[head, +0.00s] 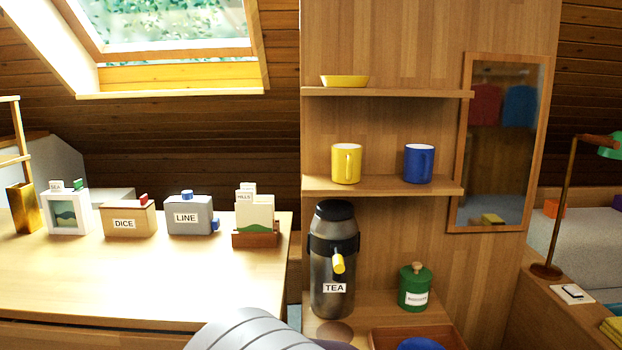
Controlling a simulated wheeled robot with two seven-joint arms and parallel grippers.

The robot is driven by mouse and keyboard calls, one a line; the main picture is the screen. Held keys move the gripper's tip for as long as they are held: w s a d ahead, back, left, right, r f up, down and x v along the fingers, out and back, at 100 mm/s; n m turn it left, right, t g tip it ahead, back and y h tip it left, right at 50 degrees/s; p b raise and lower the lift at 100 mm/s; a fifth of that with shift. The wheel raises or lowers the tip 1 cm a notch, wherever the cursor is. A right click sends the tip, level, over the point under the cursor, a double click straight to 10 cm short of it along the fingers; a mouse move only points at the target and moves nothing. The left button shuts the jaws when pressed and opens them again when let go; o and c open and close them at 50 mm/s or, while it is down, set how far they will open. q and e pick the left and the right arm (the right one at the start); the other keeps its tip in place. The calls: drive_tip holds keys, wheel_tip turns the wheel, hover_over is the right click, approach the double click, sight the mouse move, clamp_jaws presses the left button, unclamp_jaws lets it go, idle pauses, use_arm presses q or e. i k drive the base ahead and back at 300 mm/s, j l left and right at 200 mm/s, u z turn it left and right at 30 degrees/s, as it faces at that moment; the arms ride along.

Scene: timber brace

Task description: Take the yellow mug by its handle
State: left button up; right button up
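The yellow mug (345,164) stands upright on the middle wooden shelf (380,187), to the left of a blue mug (418,164). Its handle is on its front, a little right of its middle, facing me. Nothing blocks the mug in this view. A grey rounded part of my own body shows at the bottom edge. Neither of my grippers is in view.
An upper shelf (390,93) with a yellow dish (344,81) is above the mugs. Below stand a TEA dispenser (334,300), a green jar (415,288) and a brown tray (385,338). A mirror (500,140) hangs at right. The left table (130,280) has a clear front.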

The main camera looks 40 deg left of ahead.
sight(347, 157)
drive_tip(key=u, duration=1.3)
drive_tip(key=i+j+z, duration=0.25)
drive_tip(key=j+z, duration=0.2)
drive_tip(key=j, duration=0.25)
drive_tip(key=j+z, duration=0.25)
drive_tip(key=j, duration=0.15)
drive_tip(key=i, duration=0.05)
